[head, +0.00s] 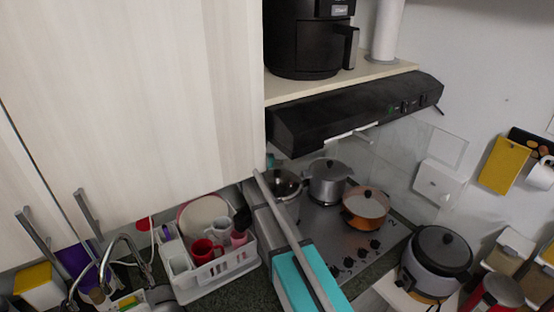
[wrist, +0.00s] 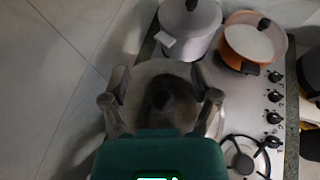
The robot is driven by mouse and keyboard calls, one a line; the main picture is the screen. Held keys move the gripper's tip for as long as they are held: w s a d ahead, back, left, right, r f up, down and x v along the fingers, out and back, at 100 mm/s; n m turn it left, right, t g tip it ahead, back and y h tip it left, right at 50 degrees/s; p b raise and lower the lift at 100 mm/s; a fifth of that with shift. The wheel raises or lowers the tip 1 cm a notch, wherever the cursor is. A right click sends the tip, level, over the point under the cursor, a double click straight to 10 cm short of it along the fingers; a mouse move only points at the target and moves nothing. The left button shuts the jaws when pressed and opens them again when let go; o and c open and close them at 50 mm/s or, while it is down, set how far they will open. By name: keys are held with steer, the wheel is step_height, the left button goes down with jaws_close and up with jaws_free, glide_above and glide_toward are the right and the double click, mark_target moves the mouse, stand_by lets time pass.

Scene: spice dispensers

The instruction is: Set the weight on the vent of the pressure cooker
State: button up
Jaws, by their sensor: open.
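My gripper (wrist: 160,90) is open in the wrist view, its two fingers wide apart. Between and beyond them is a pale round vessel or lid (wrist: 150,70) with a dark middle and a dark knob-like shape. I cannot tell whether the fingers touch it. A silver lidded pot (wrist: 190,32) with a black top knob stands on the hob and may be the pressure cooker; it also shows in the head view (head: 326,185). I cannot make out the weight or the vent. The gripper is not clear in the head view.
An orange pot (head: 365,208) stands right of the silver pot on the steel hob (head: 320,222). A range hood (head: 345,115) hangs above. A white dish rack (head: 215,277) stands left, a rice cooker (head: 436,262) right. A large cabinet door (head: 130,90) fills the upper left.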

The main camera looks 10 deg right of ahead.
steer(key=shift+r+p, duration=0.45)
steer(key=shift+r, duration=0.3)
steer(key=s+d+f+m+g+b, duration=0.1)
steer(key=s+f+m, duration=0.1)
steer(key=s+d+f+m+y+b, duration=0.1)
steer(key=s+f+m, duration=0.1)
steer(key=s, duration=0.1)
steer(key=s+f+m+g+b, duration=0.1)
steer(key=s+f+m, duration=0.1)
steer(key=f, duration=0.1)
steer(key=shift+s+d+g+y, duration=0.15)
steer(key=shift+d+g+y, duration=0.15)
steer(key=shift+d, duration=0.1)
steer(key=s+a+f+m+g+y+b, duration=0.1)
steer(key=s+f+m+g+y+b, duration=0.1)
steer(key=s+f+m, duration=0.3)
steer(key=s+a+f+m+g+y+b, duration=0.1)
steer(key=s+f+m+g+y+b, duration=0.1)
steer(key=s+m, duration=0.6)
steer(key=s+a+f+m+g+y+b, duration=0.1)
steer(key=s+f+m+g+y+b, duration=0.1)
steer(key=s+f+m+y+b, duration=0.2)
steer(key=s+f+m, duration=0.3)
steer(key=s+f, duration=0.1)
steer(key=s, duration=0.4)
steer(key=shift+f+y, duration=0.4)
